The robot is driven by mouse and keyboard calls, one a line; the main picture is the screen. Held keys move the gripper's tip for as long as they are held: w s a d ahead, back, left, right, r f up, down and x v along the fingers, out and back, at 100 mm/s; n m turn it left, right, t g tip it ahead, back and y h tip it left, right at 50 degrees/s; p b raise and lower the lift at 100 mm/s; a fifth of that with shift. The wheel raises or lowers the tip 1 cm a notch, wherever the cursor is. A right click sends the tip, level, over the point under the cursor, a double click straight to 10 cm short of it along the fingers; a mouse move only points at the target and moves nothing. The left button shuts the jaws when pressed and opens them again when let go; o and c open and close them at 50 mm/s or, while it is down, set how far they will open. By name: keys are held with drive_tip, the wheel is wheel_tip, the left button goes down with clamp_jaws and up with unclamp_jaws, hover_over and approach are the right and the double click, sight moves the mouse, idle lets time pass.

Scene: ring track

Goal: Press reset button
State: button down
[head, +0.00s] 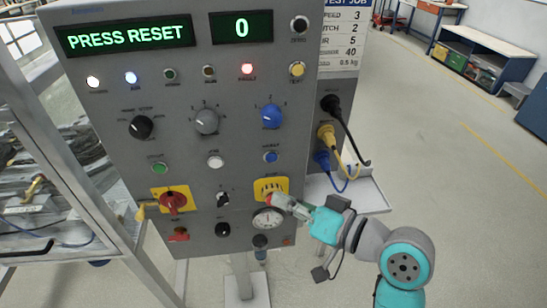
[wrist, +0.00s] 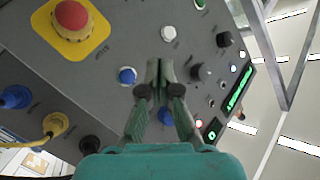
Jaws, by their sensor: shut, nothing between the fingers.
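The grey control panel (head: 185,120) has a row with a green button (head: 158,168), a white button (head: 215,162) and a blue button (head: 270,157). Their small labels are too small to read surely. The blue button (wrist: 127,76) and white button (wrist: 168,33) also show in the wrist view. The display (head: 125,35) reads "PRESS RESET". My gripper (head: 272,198) is shut and empty, in front of the yellow plate below the blue button in the head view. In the wrist view its tips (wrist: 160,65) lie just right of the blue button; contact cannot be told.
A red mushroom button (wrist: 70,15) sits on the yellow plate (head: 272,182), partly hidden by my gripper in the head view. A blue knob (head: 270,116) is above the blue button. Plugged cables (head: 325,135) hang at the panel's right side. Floor at right is open.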

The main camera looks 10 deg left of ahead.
drive_tip(key=shift+w+a, duration=0.4)
drive_tip(key=shift+w, duration=0.95)
drive_tip(key=shift+w+a, duration=0.45)
drive_tip(key=shift+w, duration=0.9)
drive_tip(key=shift+w+a, duration=0.4)
drive_tip(key=shift+w, duration=0.95)
drive_tip(key=shift+w, duration=0.15)
drive_tip(key=shift+w+a, duration=0.1)
drive_tip(key=shift+w, duration=0.15)
drive_tip(key=shift+w+a, duration=0.1)
drive_tip(key=shift+w, duration=0.3)
drive_tip(key=shift+s+d, duration=0.2)
drive_tip(key=shift+s, duration=0.6)
drive_tip(key=shift+s+d, duration=0.25)
drive_tip(key=shift+s, duration=0.55)
drive_tip(key=shift+s+d, duration=0.2)
drive_tip(key=shift+s, duration=0.65)
drive_tip(key=shift+s+d, duration=0.25)
drive_tip(key=shift+s, duration=0.55)
